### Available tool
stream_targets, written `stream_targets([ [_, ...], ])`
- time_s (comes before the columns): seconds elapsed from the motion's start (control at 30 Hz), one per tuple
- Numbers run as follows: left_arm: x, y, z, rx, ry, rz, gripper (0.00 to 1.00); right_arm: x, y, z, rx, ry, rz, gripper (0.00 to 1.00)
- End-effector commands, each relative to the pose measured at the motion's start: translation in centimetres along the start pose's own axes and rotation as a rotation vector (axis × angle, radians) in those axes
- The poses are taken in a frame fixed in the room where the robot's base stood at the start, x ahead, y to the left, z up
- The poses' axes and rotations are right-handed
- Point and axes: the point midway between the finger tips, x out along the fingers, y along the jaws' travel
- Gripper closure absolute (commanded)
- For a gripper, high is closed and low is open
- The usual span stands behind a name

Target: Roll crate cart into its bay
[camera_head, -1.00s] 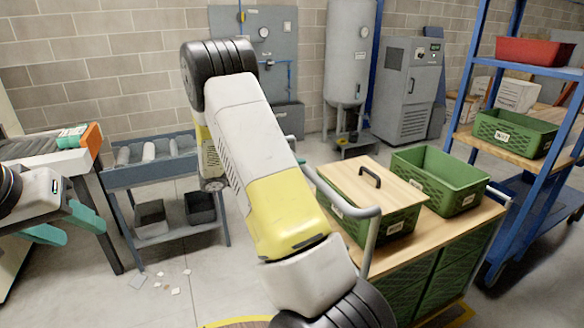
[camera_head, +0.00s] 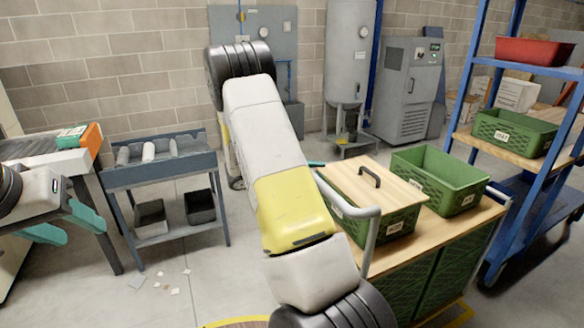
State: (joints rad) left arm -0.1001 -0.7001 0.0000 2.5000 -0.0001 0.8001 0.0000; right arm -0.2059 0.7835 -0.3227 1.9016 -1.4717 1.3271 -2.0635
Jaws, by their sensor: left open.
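The crate cart (camera_head: 455,232) stands at the lower right, with a wooden top and green crates beneath. A lidded green crate (camera_head: 398,222) and an open green crate (camera_head: 465,200) sit on it. Its grey tube handle (camera_head: 372,238) is at its left end, partly hidden by my right arm. My right gripper is mostly hidden behind that arm; only a teal tip (camera_head: 316,164) shows, near the handle's upper left end. I cannot tell whether it touches the handle. My left gripper (camera_head: 82,236) is open and empty at the far left, away from the cart.
Yellow floor marking (camera_head: 462,314) shows at the bottom by the cart. A blue rack (camera_head: 483,195) stands close on the right. A grey bench (camera_head: 165,172) with bins and scattered scraps (camera_head: 175,291) are on the left. Floor between bench and cart looks largely clear.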

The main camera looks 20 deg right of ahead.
Motion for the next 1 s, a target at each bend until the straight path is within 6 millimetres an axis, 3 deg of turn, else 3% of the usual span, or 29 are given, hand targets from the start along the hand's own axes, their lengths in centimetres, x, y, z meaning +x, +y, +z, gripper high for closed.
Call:
stream_targets([
  [0.07,0.00,0.00,0.00,0.000,0.000,0.000,0.53,-0.01,0.03,-0.01,0.000,0.000,0.001,1.00],
  [1.0,0.00,0.00,0.00,0.000,0.000,0.000,0.53,-0.04,0.08,-0.03,0.000,0.000,0.002,1.00],
])
